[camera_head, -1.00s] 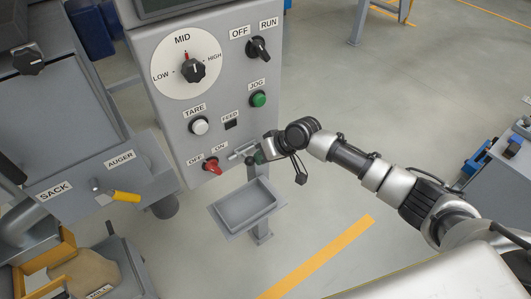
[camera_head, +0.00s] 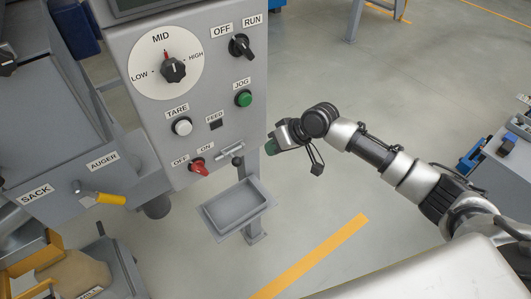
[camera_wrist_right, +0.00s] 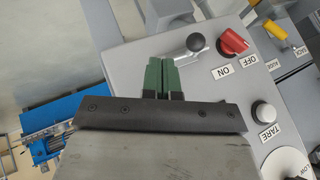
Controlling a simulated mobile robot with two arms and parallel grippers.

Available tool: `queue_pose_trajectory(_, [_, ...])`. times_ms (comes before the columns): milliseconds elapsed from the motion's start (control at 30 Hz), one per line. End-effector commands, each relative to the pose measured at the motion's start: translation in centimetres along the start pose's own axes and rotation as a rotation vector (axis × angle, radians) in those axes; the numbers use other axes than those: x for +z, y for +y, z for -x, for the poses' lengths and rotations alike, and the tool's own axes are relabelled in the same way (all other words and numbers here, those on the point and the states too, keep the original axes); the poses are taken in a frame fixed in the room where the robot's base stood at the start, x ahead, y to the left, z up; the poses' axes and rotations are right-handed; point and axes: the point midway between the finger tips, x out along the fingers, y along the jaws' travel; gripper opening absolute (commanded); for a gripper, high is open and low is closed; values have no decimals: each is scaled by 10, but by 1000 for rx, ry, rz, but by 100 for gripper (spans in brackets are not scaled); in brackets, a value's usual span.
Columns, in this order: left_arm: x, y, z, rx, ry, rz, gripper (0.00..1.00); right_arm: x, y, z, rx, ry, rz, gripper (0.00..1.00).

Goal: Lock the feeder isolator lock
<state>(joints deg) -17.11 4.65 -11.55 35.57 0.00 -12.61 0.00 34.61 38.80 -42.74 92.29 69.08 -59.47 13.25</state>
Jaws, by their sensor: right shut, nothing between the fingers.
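The isolator lock (camera_head: 231,154) is a small metal sliding bolt with a dark knob, low on the right of the grey panel front. In the right wrist view the bolt's knob (camera_wrist_right: 195,42) shows just right of my fingertips. The red isolator switch (camera_head: 199,168) sits left of the bolt, with OFF and ON labels; it also shows in the wrist view (camera_wrist_right: 235,42). My right gripper (camera_head: 271,147) has green finger pads, pressed together and empty. It is right of the bolt, apart from it in the head view. My left gripper is not in view.
The panel (camera_head: 160,100) also carries a MID dial (camera_head: 173,70), a green JOG button (camera_head: 243,98) and a white TARE button (camera_head: 182,127). A grey tray (camera_head: 237,207) stands below the bolt. A yellow-handled lever (camera_head: 110,199) is at left.

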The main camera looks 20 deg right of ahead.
Motion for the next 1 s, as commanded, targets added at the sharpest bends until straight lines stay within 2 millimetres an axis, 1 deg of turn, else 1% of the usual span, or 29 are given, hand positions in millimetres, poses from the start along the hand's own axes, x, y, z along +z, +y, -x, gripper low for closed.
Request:
queue_pose_trajectory(33, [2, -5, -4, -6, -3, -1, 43, 1, 2, 8, 3, 1, 1, 0])
queue_pose_trajectory(133, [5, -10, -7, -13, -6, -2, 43, 1, 2, 24, 4, 0, 0, 0])
queue_pose_trajectory(233, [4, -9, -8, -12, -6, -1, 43, 0, 2, 35, 3, 1, -1, 0])
queue_pose_trajectory(333, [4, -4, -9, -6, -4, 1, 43, 1, 1, 41, 2, -1, 0, 0])
queue_pose_trajectory(533, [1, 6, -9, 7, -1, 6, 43, 0, 1, 43, 2, -1, -1, 0])
queue_pose_trajectory(867, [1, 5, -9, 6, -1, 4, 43, 0, 1, 42, 2, -1, -1, 0])
queue_pose_trajectory(967, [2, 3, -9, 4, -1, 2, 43, 2, 8, 35, 11, 9, -14, 0])
queue_pose_trajectory(1000, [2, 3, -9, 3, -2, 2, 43, 5, 16, 27, 23, 20, -28, 0])
